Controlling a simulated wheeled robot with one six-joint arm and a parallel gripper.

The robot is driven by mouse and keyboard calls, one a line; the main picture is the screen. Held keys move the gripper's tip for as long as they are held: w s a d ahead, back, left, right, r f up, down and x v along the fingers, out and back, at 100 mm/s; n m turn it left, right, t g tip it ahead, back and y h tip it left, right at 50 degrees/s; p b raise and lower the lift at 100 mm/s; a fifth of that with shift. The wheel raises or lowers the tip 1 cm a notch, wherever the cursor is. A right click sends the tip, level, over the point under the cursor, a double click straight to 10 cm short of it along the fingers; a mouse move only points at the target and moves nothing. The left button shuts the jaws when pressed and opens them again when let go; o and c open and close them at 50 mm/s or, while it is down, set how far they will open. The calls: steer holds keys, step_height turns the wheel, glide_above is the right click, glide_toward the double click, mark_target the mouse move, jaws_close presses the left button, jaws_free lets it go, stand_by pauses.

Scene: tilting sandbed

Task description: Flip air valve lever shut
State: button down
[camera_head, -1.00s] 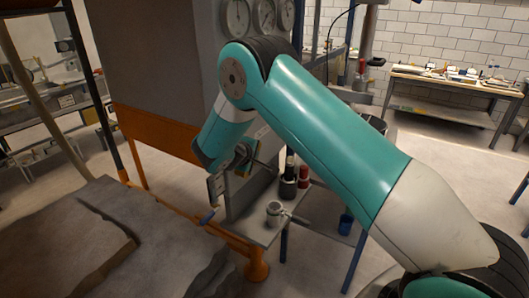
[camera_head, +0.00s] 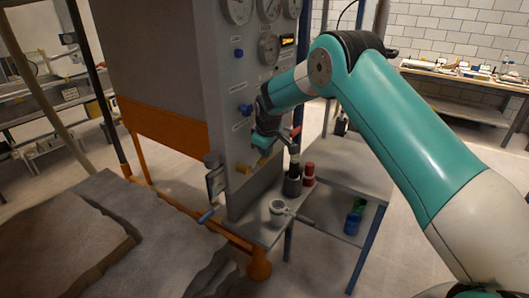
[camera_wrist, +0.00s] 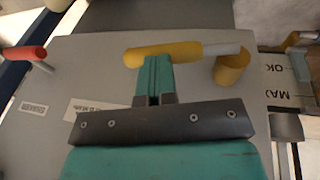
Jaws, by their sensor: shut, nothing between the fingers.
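A lever with a yellow sleeve (camera_wrist: 165,52) and a pale metal stem lies nearly level across the wrist view, on the grey panel (camera_wrist: 80,60). My gripper (camera_wrist: 155,62) is shut and empty, its fingertips right at the sleeve's lower edge. I cannot tell whether they touch. A red-sleeved lever (camera_wrist: 25,53) is at the left of the wrist view. In the head view, my gripper (camera_head: 264,143) is close to the panel's face, and a yellow part (camera_head: 243,169) shows just below. The red lever (camera_head: 296,131) shows right of my gripper. I cannot read which label names the air valve.
Blue knobs (camera_head: 246,109) and gauges (camera_head: 269,48) sit higher on the panel.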

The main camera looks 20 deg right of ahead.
steer(key=shift+w+d+f+b, duration=0.15)
steer(key=shift+d+f+b, duration=0.05)
steer(key=shift+f+b, duration=0.5)
steer(key=shift+f, duration=0.15)
steer(key=shift+d, duration=0.1)
steer(key=w+d+b+v, duration=0.1)
steer(key=w+d+v, duration=0.1)
steer(key=v, duration=1.2)
steer(key=shift+r, duration=0.45)
steer(key=shift+d, duration=0.1)
